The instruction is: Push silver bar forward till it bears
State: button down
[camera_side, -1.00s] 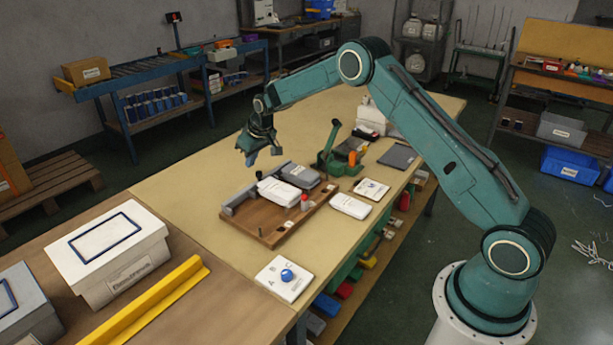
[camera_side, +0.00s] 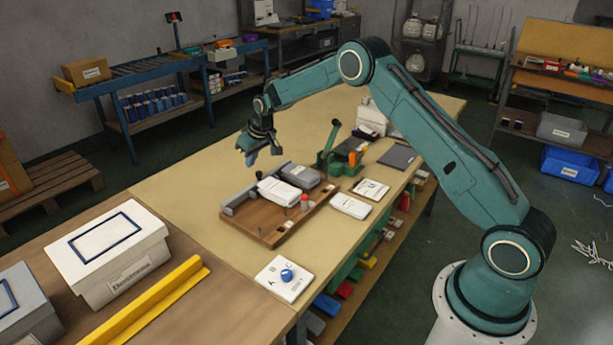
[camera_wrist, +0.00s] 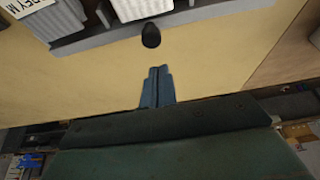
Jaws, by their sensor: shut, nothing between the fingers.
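The silver bar (camera_side: 240,198) lies along the far left edge of a wooden board (camera_side: 262,226) on the table. In the wrist view the bar (camera_wrist: 88,38) runs across the top, with a dark rounded knob (camera_wrist: 151,36) at its near side. White (camera_side: 279,191) and grey (camera_side: 301,175) bundles sit on the board beside the bar; I cannot tell whether they touch it. My gripper (camera_side: 250,160) is shut and empty on the bar's outer side. In the wrist view its blue fingers (camera_wrist: 157,73) point at the knob, with a visible gap between.
A green lever device (camera_side: 328,158) stands beyond the board. A white packet (camera_side: 350,206) and a card (camera_side: 371,189) lie to its right. A card with a blue knob (camera_side: 287,275) lies in front. The table left of my gripper is clear.

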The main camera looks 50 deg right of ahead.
aim_at(258, 171)
jog(key=shift+f, duration=0.75)
dwell(0.4)
jog(key=shift+s, duration=2)
dwell(0.5)
jog(key=shift+s+f, duration=0.2)
jog(key=shift+s, duration=0.1)
dwell(1.2)
jog(key=shift+w, duration=0.4)
jog(key=shift+w+r, duration=0.1)
jog(key=shift+w, duration=0.2)
jog(key=shift+r, duration=0.15)
jog(key=shift+r, duration=3.45)
